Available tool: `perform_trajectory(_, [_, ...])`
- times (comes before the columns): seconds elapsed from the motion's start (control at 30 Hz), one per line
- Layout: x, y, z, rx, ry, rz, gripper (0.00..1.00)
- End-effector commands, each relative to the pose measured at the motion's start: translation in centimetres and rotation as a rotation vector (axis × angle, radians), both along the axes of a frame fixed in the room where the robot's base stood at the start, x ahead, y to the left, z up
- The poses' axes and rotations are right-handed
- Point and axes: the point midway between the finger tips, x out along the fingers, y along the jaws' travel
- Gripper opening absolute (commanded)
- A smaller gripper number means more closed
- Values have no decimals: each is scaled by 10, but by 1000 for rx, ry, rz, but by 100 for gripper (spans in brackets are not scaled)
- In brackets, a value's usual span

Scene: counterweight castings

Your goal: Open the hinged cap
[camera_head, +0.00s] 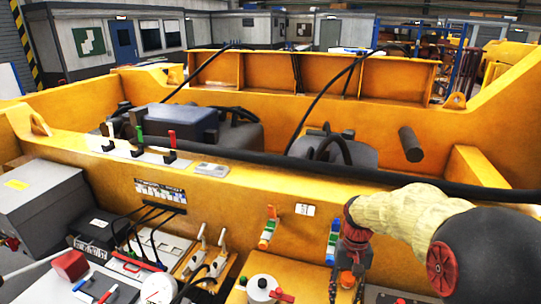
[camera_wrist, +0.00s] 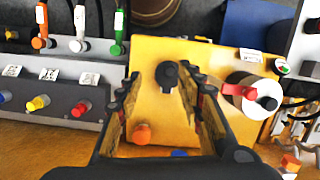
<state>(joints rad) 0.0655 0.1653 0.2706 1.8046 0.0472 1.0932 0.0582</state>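My gripper (camera_wrist: 158,92) is open in the wrist view, its two dark fingers spread with nothing between them touching both. Between the fingers, a black round-topped piece (camera_wrist: 168,75) stands on a yellow plate (camera_wrist: 205,62); it may be the hinged cap, but its hinge is not clear. An orange knob (camera_wrist: 142,133) is on the same plate, by the left finger. In the head view my gripper (camera_head: 346,284) points down at the lower right and hides the black piece; an orange knob (camera_head: 347,280) shows there.
A white cylinder with a red handle (camera_wrist: 243,91) stands right of the fingers; it also shows in the head view (camera_head: 263,288). A grey panel with several coloured levers (camera_wrist: 60,100) lies to the left. A yellow casting wall (camera_head: 270,195) rises behind.

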Motion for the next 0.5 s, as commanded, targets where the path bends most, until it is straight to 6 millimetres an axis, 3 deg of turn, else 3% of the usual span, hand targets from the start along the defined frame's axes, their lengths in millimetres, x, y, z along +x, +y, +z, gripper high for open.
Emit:
perform_trajectory(0.2, [-56, 5, 24, -23, -158, 55, 37])
perform_trajectory(0.5, [-132, 10, 36, -53, -367, 106, 37])
